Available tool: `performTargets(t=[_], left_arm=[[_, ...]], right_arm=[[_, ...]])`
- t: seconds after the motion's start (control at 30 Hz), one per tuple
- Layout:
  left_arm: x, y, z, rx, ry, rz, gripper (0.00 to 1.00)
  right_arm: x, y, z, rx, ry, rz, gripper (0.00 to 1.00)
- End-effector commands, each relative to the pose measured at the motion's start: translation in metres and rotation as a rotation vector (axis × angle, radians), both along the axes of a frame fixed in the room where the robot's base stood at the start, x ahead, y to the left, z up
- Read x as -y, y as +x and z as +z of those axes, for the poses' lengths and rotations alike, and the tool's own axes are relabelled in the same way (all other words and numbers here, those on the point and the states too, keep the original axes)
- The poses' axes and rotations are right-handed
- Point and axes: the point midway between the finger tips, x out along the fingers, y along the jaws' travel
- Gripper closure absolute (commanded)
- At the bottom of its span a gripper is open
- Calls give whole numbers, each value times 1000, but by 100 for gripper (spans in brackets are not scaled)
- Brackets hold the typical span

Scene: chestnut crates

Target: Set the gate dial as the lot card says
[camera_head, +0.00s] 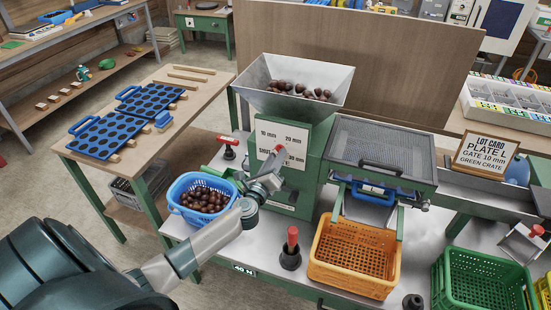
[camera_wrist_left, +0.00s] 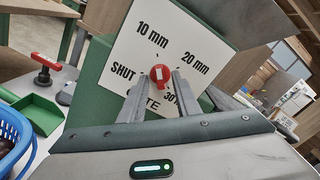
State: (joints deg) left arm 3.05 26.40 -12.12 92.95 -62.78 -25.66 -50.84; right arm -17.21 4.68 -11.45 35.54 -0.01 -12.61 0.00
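The gate dial is a red knob (camera_head: 279,149) on a white panel (camera_head: 262,128) on the green machine's front. It also shows in the left wrist view (camera_wrist_left: 160,74). The panel reads 10 mm upper left, 20 mm upper right, SHUT lower left and 30 mm lower right. I cannot tell which label the knob points to. My left gripper (camera_head: 272,168) is at the panel, its fingers apart (camera_wrist_left: 160,76), one on each side of the knob; contact is unclear. The lot card (camera_head: 485,154) reads PLATE L, GATE 10 mm, GREEN CRATE. My right gripper is out of view.
A hopper (camera_head: 257,80) of chestnuts tops the machine. A blue basket (camera_head: 178,207) of chestnuts stands left of my left wrist. An orange crate (camera_head: 330,277) and red-topped post (camera_head: 291,250) stand in front. A green crate (camera_head: 470,301) is at the right.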

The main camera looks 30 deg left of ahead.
Motion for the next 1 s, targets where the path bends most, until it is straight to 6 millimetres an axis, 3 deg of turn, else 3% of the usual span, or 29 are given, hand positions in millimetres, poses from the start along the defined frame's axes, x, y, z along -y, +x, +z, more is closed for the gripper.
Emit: performTargets(t=[0.27, 0.47, 1.0], left_arm=[[1, -5, 0, 1, 0, 0, 70], [6, -24, -1, 1, -1, -1, 70], [29, -120, -3, -2, -1, -1, 70]], right_arm=[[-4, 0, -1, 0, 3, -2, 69], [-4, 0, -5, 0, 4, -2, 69], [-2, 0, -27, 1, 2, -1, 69]])
